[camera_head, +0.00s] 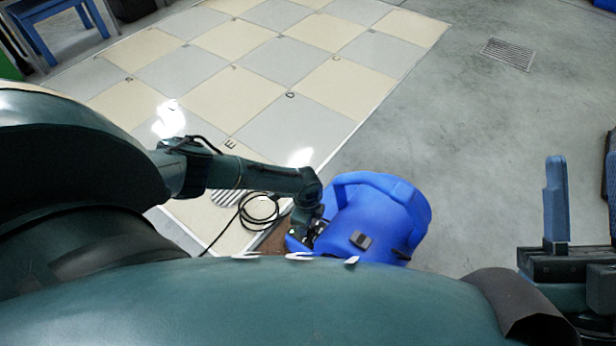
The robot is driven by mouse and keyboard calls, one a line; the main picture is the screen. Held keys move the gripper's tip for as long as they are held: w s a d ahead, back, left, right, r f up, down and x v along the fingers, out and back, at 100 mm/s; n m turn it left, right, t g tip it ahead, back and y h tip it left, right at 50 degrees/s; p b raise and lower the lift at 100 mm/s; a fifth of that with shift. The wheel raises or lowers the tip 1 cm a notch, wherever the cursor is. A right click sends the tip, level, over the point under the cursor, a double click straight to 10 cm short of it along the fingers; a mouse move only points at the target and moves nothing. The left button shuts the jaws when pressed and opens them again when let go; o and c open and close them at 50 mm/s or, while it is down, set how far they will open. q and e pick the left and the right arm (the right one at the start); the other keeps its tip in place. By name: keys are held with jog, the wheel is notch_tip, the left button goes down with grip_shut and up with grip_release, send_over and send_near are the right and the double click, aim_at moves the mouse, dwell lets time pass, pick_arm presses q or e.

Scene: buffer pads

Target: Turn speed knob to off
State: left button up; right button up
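A blue machine with a rounded body and a carry handle (372,205) stands on the floor at the lower middle. A small dark grey block (361,240) sits on its near face; I cannot tell whether this is the speed knob. My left gripper (316,232) is at the left side of the machine, pointing down close to it. Its fingers are small and partly hidden, so I cannot tell whether it is open or touches anything. My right gripper (582,195) is at the right edge, away from the machine, with its blue fingers spread and nothing visible between them.
A black cable (259,211) lies coiled left of the machine. A cream and grey checkered floor area (240,92) lies behind. Grey concrete (455,130) to the right is clear, with a drain grate (508,54). A blue table (45,30) stands at the far left.

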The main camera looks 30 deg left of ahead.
pick_arm(q)
jog(key=shift+f+b, duration=0.4)
jog(key=shift+f, duration=0.65)
pick_arm(e)
jog(key=shift+s+d+r+n+g+y, duration=0.1)
jog(key=shift+s+r+n+g+y, duration=0.1)
jog(key=shift+r+n+y, duration=0.4)
jog(key=shift+s+r+n+g+y, duration=0.1)
jog(key=shift+r+n+g+y, duration=0.15)
jog(key=shift+n+y, duration=0.5)
pick_arm(q)
jog(key=shift+c, duration=0.4)
jog(key=c, duration=0.9)
pick_arm(e)
jog(key=shift+t, duration=0.25)
